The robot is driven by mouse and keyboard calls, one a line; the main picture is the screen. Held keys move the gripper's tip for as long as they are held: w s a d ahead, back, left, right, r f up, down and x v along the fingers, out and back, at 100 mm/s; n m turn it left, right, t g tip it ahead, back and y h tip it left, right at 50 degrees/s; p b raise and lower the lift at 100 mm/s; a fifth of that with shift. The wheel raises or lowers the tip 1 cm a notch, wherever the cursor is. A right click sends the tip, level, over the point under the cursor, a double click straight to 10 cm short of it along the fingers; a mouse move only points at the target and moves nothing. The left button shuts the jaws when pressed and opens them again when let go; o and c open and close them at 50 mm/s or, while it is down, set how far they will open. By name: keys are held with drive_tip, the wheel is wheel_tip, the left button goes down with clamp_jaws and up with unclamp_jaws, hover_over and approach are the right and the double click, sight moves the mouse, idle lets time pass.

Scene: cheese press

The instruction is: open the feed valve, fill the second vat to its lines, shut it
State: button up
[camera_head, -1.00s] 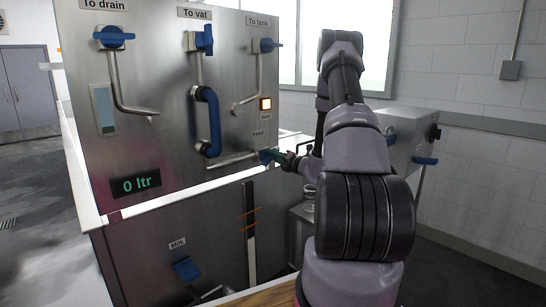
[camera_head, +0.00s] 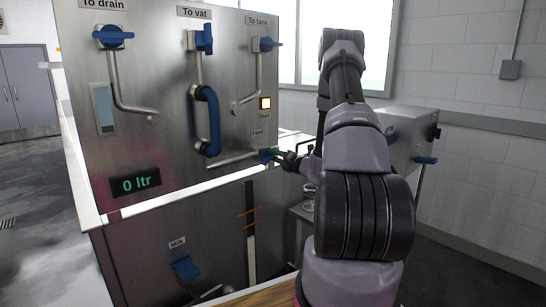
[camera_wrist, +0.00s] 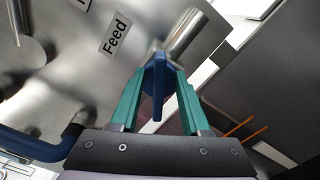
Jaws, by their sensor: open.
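The feed valve has a blue handle (camera_wrist: 158,88), which sits between the two green fingers of my gripper (camera_wrist: 158,92) in the wrist view. The fingers are apart on both sides of the handle, and I cannot tell if either touches it. In the head view my gripper (camera_head: 272,155) is at the panel below the "Feed" label (camera_head: 258,133) and mostly hides the handle. The vat front has a dark upright gauge with orange lines (camera_head: 250,218); orange lines also show in the wrist view (camera_wrist: 240,128). The display (camera_head: 136,184) reads 0 ltr.
A blue bent handle (camera_head: 210,120) juts out left of my gripper. A blue milk valve (camera_head: 185,268) is low on the front. A grey box (camera_head: 408,140) stands right.

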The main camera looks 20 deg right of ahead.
drive_tip(key=v, duration=1)
drive_tip(key=s+a+r+n+g+y, duration=0.3)
drive_tip(key=a+r+n+g+y, duration=0.1)
drive_tip(key=a+r+n, duration=0.4)
drive_tip(key=s+a+r+n+g+y, duration=0.3)
drive_tip(key=a+r+n+g, duration=0.25)
drive_tip(key=a+n, duration=0.4)
drive_tip(key=s+a+r+n+g+h, duration=0.3)
drive_tip(key=s+a+r+n+g, duration=0.2)
drive_tip(key=s+a+n, duration=0.45)
drive_tip(key=s+d+r+n+t+h, duration=0.4)
drive_tip(key=s+r+n+h, duration=0.3)
drive_tip(key=s+n, duration=0.4)
drive_tip(key=shift+s+d+r+n+h, duration=0.35)
drive_tip(key=shift+d+n, duration=0.35)
drive_tip(key=shift+n, duration=0.5)
